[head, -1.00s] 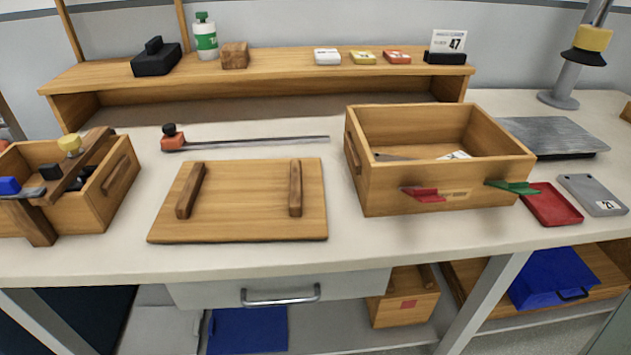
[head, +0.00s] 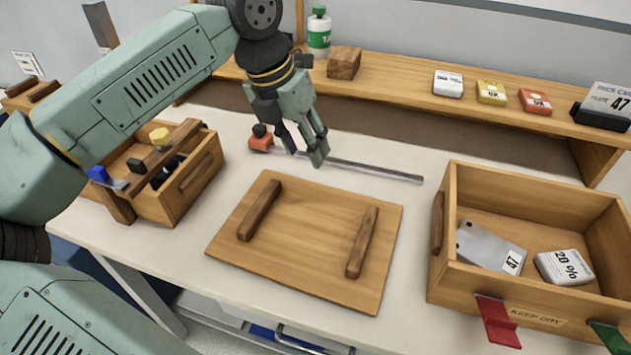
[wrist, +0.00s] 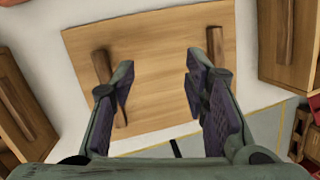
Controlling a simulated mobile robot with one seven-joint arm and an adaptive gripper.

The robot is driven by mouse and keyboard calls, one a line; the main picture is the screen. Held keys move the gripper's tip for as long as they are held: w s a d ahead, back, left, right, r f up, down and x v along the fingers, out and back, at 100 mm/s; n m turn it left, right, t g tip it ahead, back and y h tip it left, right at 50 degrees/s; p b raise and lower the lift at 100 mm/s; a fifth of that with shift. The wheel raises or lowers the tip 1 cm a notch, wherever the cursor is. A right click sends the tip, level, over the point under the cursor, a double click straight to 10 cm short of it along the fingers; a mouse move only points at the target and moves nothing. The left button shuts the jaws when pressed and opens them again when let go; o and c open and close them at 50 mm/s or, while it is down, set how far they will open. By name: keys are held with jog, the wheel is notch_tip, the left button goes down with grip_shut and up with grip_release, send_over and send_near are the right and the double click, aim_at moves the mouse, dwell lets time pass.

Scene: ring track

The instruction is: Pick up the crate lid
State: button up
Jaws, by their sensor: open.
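The crate lid (head: 305,240) is a flat wooden board with two dark wooden bar handles, a left one (head: 260,210) and a right one (head: 361,243). It lies flat on the pale bench. It also shows in the wrist view (wrist: 150,55). My gripper (head: 304,155) is open and empty, above the bench near the lid's far edge. In the wrist view my gripper (wrist: 157,95) has its fingers apart with the lid beyond them; no handle is between them.
An open wooden crate (head: 540,290) with a grey tag (head: 488,246) and a white box (head: 563,266) inside stands at right. A tool crate (head: 190,190) stands at left. A metal bar clamp (head: 375,170) lies behind the lid. A shelf (head: 400,95) runs along the back.

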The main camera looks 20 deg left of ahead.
jog(key=s+a+f+n+g+y, duration=0.2)
jog(key=s+a+y, duration=0.1)
jog(key=a, duration=0.5)
jog(key=b, duration=0.3)
send_over(260, 204)
jog(key=f, duration=0.5)
jog(key=shift+w+a+f, duration=0.1)
jog(key=shift+w+a, duration=0.1)
jog(key=shift+w, duration=0.15)
jog(key=shift+s+d+f+b, duration=0.15)
jog(key=shift+f+b, duration=0.55)
jog(key=shift+f, duration=0.65)
jog(key=shift+s+a+f+b, duration=0.15)
jog(key=shift+f+b, duration=0.5)
jog(key=shift+f, duration=0.7)
jog(key=shift+d, duration=0.1)
jog(key=shift+c, duration=0.2)
grip_shut()
jog(key=shift+r, duration=0.1)
